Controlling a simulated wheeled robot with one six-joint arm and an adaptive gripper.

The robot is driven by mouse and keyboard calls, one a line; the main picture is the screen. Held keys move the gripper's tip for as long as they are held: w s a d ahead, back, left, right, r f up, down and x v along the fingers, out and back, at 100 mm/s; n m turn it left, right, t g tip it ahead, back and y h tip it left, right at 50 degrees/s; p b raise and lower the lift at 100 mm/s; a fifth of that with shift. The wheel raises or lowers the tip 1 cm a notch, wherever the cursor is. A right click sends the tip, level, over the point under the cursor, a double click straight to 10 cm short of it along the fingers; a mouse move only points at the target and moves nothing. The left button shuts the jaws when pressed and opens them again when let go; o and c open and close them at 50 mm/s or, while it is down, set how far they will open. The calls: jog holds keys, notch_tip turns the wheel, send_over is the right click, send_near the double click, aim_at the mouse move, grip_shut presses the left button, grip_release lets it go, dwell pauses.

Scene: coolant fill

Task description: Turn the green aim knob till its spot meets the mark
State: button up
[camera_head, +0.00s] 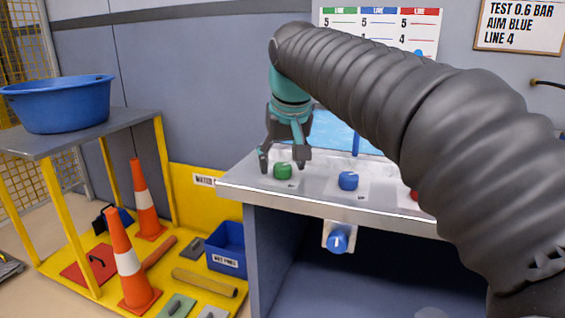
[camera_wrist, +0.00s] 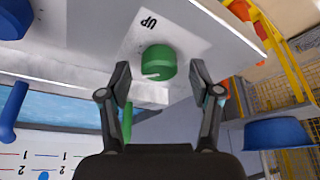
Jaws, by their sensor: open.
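The green aim knob (camera_head: 283,171) sits on the sloped grey panel at the left end of the bench in the head view. In the wrist view the green knob (camera_wrist: 158,62) shows a pale line on its face, near its lower left edge. The word UP is printed on the plate beside it. My gripper (camera_head: 285,158) is open above the knob, with one finger on each side. In the wrist view my gripper (camera_wrist: 160,76) has its fingertips apart from the knob, with gaps on both sides. I cannot make out the mark clearly.
A blue knob (camera_head: 348,181) sits to the right on the same panel, and a red knob (camera_head: 415,194) is partly hidden by my arm. A blue valve knob (camera_head: 338,240) is on the bench front. A blue basin (camera_head: 58,103) stands on a table at left.

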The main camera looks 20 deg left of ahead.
jog(key=v, duration=1.1)
jog(key=shift+s+r, duration=0.15)
